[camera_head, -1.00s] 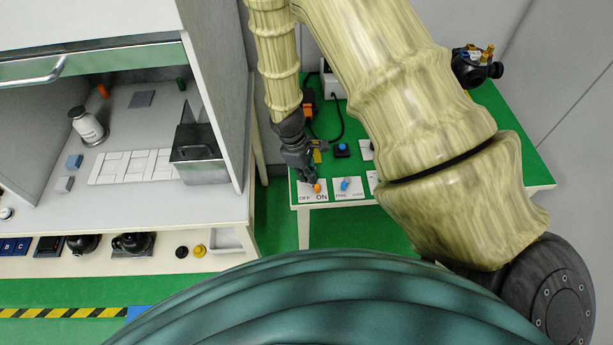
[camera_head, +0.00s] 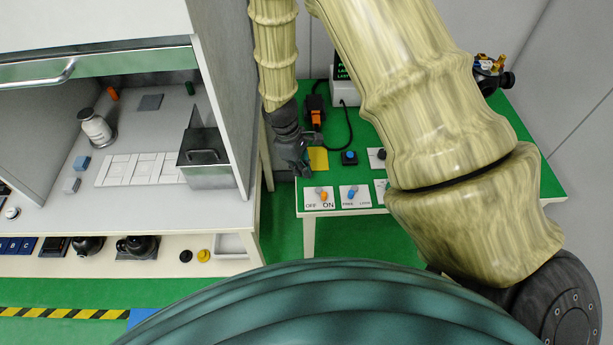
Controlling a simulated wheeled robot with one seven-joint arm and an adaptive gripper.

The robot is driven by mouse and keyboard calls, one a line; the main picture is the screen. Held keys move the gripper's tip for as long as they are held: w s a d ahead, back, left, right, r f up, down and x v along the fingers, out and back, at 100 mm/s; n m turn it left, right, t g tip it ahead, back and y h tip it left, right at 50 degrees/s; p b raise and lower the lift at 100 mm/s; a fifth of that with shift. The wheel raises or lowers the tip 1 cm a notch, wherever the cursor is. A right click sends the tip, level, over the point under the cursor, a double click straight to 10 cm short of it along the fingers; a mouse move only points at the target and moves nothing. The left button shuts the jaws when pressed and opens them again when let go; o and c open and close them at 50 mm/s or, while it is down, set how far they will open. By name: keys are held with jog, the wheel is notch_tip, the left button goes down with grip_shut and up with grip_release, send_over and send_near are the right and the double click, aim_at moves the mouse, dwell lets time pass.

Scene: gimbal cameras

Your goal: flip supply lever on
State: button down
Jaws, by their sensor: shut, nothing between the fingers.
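The supply lever (camera_head: 323,196) has an orange handle on a white plate (camera_head: 311,198) marked OFF and ON, at the front left of the green table. Its handle leans toward the ON side, to the right. My gripper (camera_head: 304,174) is dark grey and shut, with nothing in it. It hangs just behind and left of the plate, apart from the lever. The lever is in clear view.
A blue lever (camera_head: 350,195) on a FREE/LOCK plate stands right beside it. A yellow pad (camera_head: 318,158) and blue button (camera_head: 349,157) are behind. A grey cabinet (camera_head: 225,90) stands left. My arm hides part of the green table (camera_head: 545,181).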

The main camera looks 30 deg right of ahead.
jog(key=b+v, duration=0.1)
jog(key=v, duration=0.5)
jog(key=shift+w+r+b, duration=0.25)
jog(key=shift+r+b, duration=0.1)
jog(key=shift+b, duration=0.05)
dwell(0.3)
